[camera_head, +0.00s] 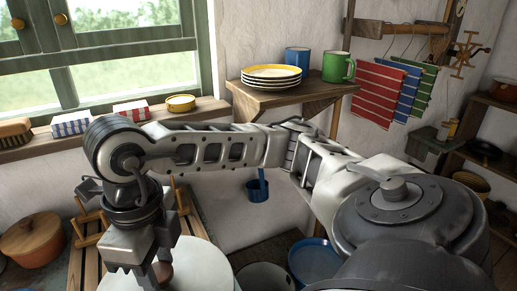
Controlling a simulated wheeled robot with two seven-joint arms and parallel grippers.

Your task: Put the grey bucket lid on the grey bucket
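A pale grey disc with a brown knob, seemingly the grey bucket lid (205,268), lies at the bottom left on or above a slatted wooden bench. My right gripper (145,272) points down over the lid's left part, beside the knob (163,273). The gripper's fingertips run to the bottom edge of the picture, so I cannot tell whether they grip anything. An open grey bucket (265,277) stands to the right of the lid, cut off by the bottom edge. My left gripper is not in view.
A blue bucket (314,262) stands right beside the grey one. My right arm spans the middle, below a wall shelf (285,97) with plates and mugs. A brown lidded pot (32,240) is at the left. A small blue pot (258,190) hangs on the wall.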

